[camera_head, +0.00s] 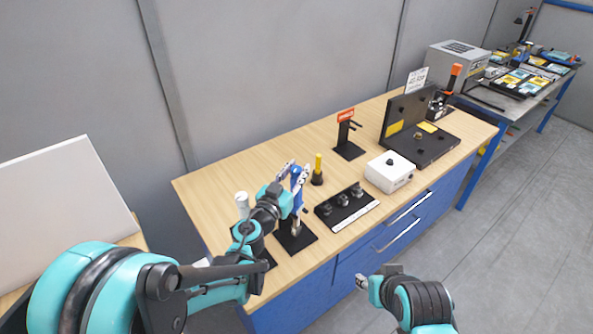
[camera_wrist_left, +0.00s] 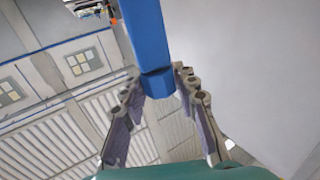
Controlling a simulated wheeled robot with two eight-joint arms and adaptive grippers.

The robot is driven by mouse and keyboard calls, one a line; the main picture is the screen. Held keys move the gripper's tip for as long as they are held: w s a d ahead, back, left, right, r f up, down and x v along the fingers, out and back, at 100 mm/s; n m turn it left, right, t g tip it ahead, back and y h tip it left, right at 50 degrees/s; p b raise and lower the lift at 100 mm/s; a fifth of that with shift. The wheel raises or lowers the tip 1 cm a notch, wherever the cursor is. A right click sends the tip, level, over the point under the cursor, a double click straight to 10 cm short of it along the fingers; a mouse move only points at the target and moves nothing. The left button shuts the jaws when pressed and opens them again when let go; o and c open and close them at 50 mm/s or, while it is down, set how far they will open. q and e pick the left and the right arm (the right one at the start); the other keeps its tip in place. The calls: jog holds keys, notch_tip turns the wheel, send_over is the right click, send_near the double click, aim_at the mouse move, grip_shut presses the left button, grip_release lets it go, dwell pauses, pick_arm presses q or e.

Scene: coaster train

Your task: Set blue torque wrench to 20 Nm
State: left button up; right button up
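The blue torque wrench (camera_head: 297,187) stands upright over a black base plate (camera_head: 305,240) near the front of the wooden bench; its lower part is partly hidden by my arm. My left gripper (camera_head: 293,172) is at the upper part of the wrench. In the left wrist view, the blue shaft (camera_wrist_left: 148,40) runs between the fingertips of my left gripper (camera_wrist_left: 160,88), which close in against both its sides. My right gripper (camera_head: 361,281) is low in front of the bench, away from the objects; its fingers are too small to judge.
A yellow-handled tool (camera_head: 318,168) stands close behind the wrench. A black holder with several sockets (camera_head: 345,205) and a white box with a knob (camera_head: 390,171) lie to the right. A black fixture (camera_head: 440,148) and a red-signed stand (camera_head: 348,148) are farther back. A white cylinder (camera_head: 242,202) is at left.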

pick_arm(q)
grip_shut()
jog(key=shift+n+y, duration=0.4)
jog(key=shift+y, duration=0.1)
jog(key=n+y, duration=0.1)
jog(key=y, duration=0.1)
jog(key=n+t+y+b, duration=0.1)
jog(key=y, duration=0.1)
jog(key=shift+s+d+n+t, duration=0.1)
jog(key=shift+d+n+t, duration=0.05)
jog(key=shift+n+t, duration=0.15)
jog(key=n+y, duration=0.2)
jog(key=y, duration=0.1)
jog(key=n+y+b, duration=0.1)
jog(key=n+y, duration=0.1)
jog(key=y, duration=0.2)
jog(key=shift+n+b, duration=0.3)
jog(key=n+g+y, duration=0.1)
jog(key=n+y, duration=0.1)
jog(key=y, duration=0.1)
jog(key=n+g+y, duration=0.2)
jog(key=y, duration=0.1)
jog(key=shift+b, duration=0.4)
jog(key=shift+n+g+y, duration=1.8)
jog(key=shift+g+y, duration=0.1)
jog(key=shift+y, duration=0.1)
jog(key=shift+n+g+y, duration=0.3)
